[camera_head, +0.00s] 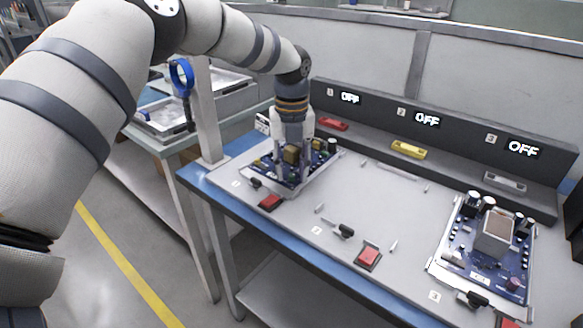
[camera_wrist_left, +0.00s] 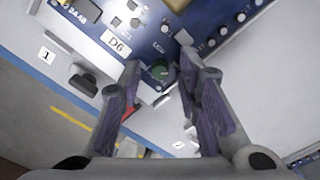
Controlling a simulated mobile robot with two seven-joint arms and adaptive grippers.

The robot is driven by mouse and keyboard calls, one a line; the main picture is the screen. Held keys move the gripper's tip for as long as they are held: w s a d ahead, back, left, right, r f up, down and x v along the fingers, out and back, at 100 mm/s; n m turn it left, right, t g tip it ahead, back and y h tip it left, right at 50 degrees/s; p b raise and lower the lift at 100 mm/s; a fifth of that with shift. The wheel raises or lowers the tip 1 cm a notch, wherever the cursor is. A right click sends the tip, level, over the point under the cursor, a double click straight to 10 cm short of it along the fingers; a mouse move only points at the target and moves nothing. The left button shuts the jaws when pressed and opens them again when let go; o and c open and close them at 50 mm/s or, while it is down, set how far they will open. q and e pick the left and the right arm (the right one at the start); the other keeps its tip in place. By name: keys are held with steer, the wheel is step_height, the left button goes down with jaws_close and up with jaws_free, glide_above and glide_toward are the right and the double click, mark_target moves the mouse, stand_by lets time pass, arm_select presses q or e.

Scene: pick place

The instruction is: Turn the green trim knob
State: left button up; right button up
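The green trim knob (camera_wrist_left: 160,72) is a small, round, dark green piece near the edge of the blue circuit board (camera_wrist_left: 148,38) in the left wrist view. My left gripper (camera_wrist_left: 160,68) is open, with one fingertip on each side of the knob and a visible gap to each. I cannot tell how far above the board the tips are. In the head view my left gripper (camera_head: 289,172) points down over the left circuit board (camera_head: 283,183), and the knob cannot be made out there. My right gripper is not in view.
A black lever (camera_head: 343,231) and red buttons (camera_head: 368,256) line the bench front. A second circuit board (camera_head: 484,240) sits at the right. The back panel (camera_head: 465,147) shows several OFF displays (camera_head: 427,118). The bench middle (camera_head: 385,205) is mostly clear.

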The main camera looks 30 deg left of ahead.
mark_target(291, 175)
arm_select(q)
steer(key=shift+r, duration=0.1)
step_height(291, 175, up, 12)
stand_by(0.5)
